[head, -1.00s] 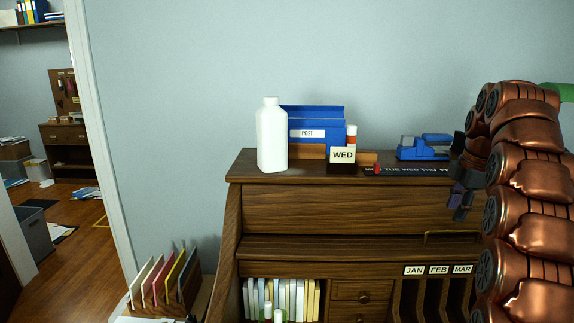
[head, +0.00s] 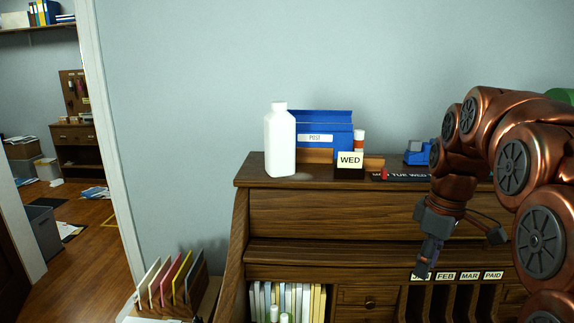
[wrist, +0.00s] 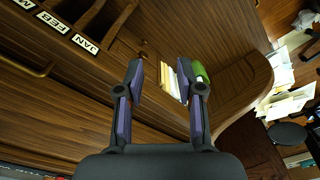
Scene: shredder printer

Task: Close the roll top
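The wooden desk has its roll top (head: 340,251) raised, with its front edge above the open cubbyholes in the head view. In the wrist view, the roll top's slatted wood (wrist: 75,110) runs across the left, with a brass handle (wrist: 24,66) on it. The handle is hidden behind my arm in the head view. My gripper (head: 426,262) hangs in front of the roll top's right part, near the month labels. In the wrist view my gripper (wrist: 166,80) has its two fingers spread, with nothing between them. The handle is left of the fingers there, apart from them.
On the desk top stand a white bottle (head: 280,140), a blue POST box (head: 325,135), a WED block (head: 350,162) and a blue stapler-like item (head: 418,155). A file rack (head: 175,285) stands left of the desk. Open floor (head: 100,260) lies farther left.

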